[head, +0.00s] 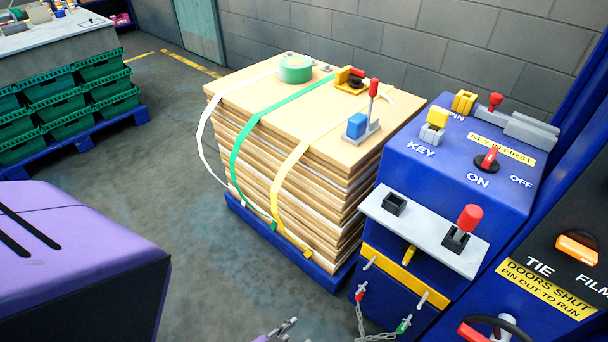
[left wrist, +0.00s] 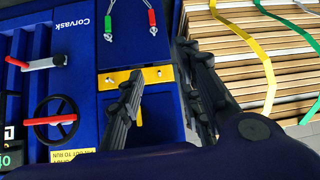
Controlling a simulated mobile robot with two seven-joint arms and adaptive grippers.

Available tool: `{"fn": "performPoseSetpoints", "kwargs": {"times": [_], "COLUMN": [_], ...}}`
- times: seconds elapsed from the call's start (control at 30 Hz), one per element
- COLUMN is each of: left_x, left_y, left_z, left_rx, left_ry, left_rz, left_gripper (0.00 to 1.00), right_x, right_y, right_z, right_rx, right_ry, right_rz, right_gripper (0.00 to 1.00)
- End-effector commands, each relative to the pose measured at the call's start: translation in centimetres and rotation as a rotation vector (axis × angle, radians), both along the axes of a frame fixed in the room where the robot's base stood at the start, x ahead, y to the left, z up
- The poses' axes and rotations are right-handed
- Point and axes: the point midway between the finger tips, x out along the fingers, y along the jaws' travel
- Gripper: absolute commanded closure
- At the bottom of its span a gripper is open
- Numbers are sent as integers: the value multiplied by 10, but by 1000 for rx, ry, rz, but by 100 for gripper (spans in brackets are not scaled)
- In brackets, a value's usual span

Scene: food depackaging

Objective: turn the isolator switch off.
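The isolator switch (head: 490,158) is a red handle on a round black base, on the sloping top of the blue machine cabinet (head: 455,200). White ON and OFF labels sit in front of it; I cannot tell for sure which one the handle points at. My left gripper (head: 280,332) just shows at the bottom edge of the head view, low and well to the left of the switch. In the left wrist view its two dark fingers (left wrist: 165,105) are apart with nothing between them. The switch is not in the left wrist view. My right gripper is not in view.
A yellow-and-grey key block (head: 434,127) and a grey shelf with a red-topped lever (head: 468,222) sit near the switch. A strapped board stack (head: 290,160) stands left of the cabinet. A hand wheel (left wrist: 55,120) and chained pins (left wrist: 130,22) are on the front.

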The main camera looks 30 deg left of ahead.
Motion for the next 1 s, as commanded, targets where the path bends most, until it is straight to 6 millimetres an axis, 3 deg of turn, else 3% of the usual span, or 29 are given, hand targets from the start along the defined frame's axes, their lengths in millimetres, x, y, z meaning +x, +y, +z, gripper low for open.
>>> {"fn": "performPoseSetpoints", "kwargs": {"times": [0.03, 0.2, 0.27, 0.4, 0.5, 0.7, 0.87, 1.0], "left_x": [22, 124, 158, 222, 253, 260, 269, 290], "left_y": [-20, -90, -114, -155, -169, -152, -150, -154], "left_z": [-23, -32, -26, -1, 15, 27, 31, 33], "left_rx": [-36, -154, -185, -222, -216, -120, -75, -76], "left_ry": [-14, -210, -297, -495, -619, -727, -750, -752], "left_rz": [-21, -109, -138, -176, -166, -101, -103, -104], "left_gripper": [67, 67, 67, 67, 67, 67, 67, 67], "right_x": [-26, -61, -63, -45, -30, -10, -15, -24], "right_y": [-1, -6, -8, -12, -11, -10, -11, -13], "right_z": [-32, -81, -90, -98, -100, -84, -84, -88], "right_rx": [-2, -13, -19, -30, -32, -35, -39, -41], "right_ry": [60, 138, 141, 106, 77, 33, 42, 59], "right_rz": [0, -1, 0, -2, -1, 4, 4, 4], "right_gripper": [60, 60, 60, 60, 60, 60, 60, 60]}}
